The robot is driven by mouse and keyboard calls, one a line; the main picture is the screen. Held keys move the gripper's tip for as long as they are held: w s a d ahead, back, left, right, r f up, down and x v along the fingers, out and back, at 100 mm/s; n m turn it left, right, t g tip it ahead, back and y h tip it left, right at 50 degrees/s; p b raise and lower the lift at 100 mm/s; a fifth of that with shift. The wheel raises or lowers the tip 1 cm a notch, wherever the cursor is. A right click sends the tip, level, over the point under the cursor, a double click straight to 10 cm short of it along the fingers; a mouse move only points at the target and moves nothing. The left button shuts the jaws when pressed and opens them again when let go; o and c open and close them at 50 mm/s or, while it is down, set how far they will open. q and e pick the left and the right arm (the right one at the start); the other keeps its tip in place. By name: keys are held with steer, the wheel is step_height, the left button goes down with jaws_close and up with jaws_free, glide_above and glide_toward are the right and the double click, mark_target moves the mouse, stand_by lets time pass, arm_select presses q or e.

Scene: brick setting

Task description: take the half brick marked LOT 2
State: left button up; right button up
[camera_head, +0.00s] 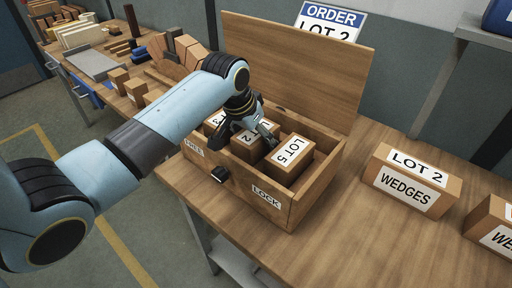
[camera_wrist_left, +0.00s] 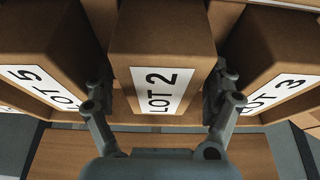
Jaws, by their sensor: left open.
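The half brick marked LOT 2 (camera_wrist_left: 162,40) is a brown block with a white label, in the middle of the left wrist view. In the head view it (camera_head: 245,150) stands in an open wooden box (camera_head: 240,190), partly hidden by my gripper. My left gripper (camera_head: 247,132) is open over the box. In the left wrist view its fingers (camera_wrist_left: 162,100) are on either side of the LOT 2 brick; I cannot tell whether they touch it. A LOT 5 brick (camera_head: 285,168) and a LOT 3 brick (camera_wrist_left: 268,45) flank it. My right gripper is not in view.
The box lid (camera_head: 300,65) stands raised behind. A black knob (camera_head: 220,174) sits on the front between FREE and LOCK labels. An order sign (camera_head: 330,20) reads LOT 2. A LOT 2 WEDGES carton (camera_head: 410,182) stands right. The table front is clear.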

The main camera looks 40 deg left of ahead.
arm_select(q)
steer(key=shift+f, duration=0.2)
stand_by(0.3)
steer(key=c, duration=1.8)
